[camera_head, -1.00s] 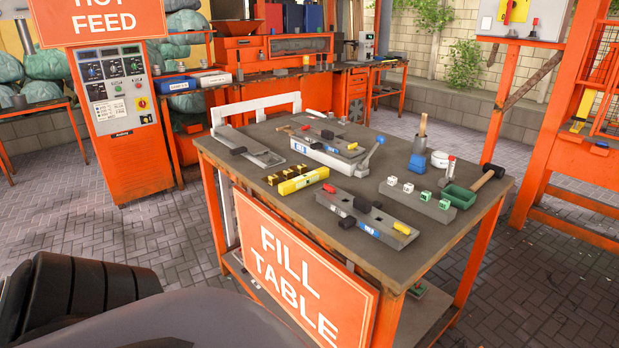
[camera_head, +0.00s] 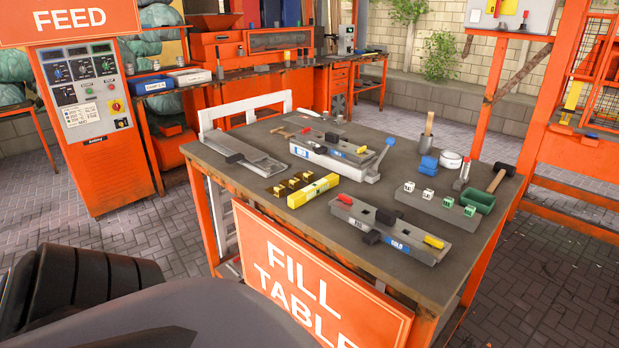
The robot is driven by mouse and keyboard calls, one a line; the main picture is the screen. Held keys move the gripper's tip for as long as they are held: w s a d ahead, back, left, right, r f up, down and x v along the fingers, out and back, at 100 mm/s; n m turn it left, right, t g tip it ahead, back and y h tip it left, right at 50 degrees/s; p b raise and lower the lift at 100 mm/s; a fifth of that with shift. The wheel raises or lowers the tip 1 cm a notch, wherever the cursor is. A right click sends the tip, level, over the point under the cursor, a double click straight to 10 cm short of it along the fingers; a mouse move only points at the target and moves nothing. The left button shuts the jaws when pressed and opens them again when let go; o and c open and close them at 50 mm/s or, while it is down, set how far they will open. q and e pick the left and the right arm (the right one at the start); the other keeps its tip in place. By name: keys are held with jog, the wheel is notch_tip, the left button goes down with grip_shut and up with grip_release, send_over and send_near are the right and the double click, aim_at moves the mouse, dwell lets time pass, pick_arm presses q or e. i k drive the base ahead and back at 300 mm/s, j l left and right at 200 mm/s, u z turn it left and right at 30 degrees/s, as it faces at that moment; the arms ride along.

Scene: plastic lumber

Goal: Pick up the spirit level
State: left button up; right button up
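The spirit level (camera_head: 313,190) is a yellow bar with a pale vial section. It lies flat near the front-left part of the fill table's grey top (camera_head: 300,222), beside several small dark-and-brass pieces (camera_head: 288,184). Nothing covers or touches its upper side from above. Neither gripper shows; only dark and grey parts of my own body fill the lower left corner, well short of the spirit level.
Right of the spirit level lies a grey mould (camera_head: 400,229) with red, black and yellow parts. Behind it stands another mould with a blue-ended lever (camera_head: 381,160). A grey tray (camera_head: 255,160) lies left. An orange FILL TABLE sign (camera_head: 310,280) hangs on the front edge.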

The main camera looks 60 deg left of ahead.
aim_at(295, 200)
jog(key=k+j, duration=0.1)
jog(key=j, duration=0.4)
jog(key=k+j, duration=0.1)
jog(key=j, duration=0.4)
jog(key=k+j, duration=0.1)
jog(key=j, duration=0.4)
jog(key=z, duration=0.05)
